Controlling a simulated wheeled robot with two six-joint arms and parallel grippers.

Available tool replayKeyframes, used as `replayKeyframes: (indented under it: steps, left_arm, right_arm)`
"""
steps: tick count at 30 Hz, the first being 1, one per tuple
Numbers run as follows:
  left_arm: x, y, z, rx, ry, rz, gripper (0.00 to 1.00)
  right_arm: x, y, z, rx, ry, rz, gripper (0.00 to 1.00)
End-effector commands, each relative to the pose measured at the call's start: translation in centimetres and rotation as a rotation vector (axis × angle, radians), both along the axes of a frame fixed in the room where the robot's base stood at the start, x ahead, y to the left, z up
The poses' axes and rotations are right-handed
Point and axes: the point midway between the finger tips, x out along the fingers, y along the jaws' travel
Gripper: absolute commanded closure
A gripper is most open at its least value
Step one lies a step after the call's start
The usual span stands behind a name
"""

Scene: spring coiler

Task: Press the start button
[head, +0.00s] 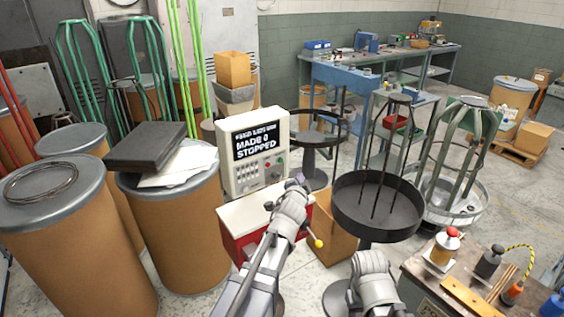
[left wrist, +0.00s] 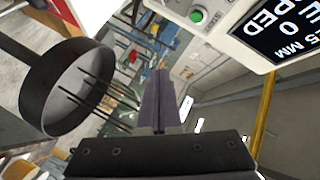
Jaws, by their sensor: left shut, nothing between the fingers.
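The coiler's cream control box (head: 238,177) stands left of centre in the head view. Its dark screen (head: 258,142) reads "MADE 0" and "STOPPED". Small buttons sit below the screen. In the left wrist view a green round button (left wrist: 197,16) shows at the top, beside the screen (left wrist: 285,30), which appears turned over. My left gripper (head: 299,181) is in front of the box's lower right side. Its fingers (left wrist: 160,85) are shut and empty, and they look apart from the green button. My right gripper is not in view; only part of that arm shows.
A black round pan with upright rods (head: 376,225) stands right of the left gripper. Brown drums (head: 170,220) stand at the left. A bench with tools (head: 425,290) is at the lower right. A yellow-knobbed lever (head: 318,243) is beside my left arm.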

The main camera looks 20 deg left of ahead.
Motion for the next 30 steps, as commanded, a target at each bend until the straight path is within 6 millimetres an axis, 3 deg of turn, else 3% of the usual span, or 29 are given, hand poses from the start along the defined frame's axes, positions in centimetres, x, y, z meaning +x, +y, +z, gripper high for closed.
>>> replayKeyframes:
  steps: [18,30]
  left_arm:
    - [4.6,5.8,0.0,0.0,0.0,0.002,1.0]
    - [5.2,6.7,0.0,0.0,0.001,0.001,1.0]
  right_arm:
    - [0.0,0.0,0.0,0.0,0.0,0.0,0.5]
    - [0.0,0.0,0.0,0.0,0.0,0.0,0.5]
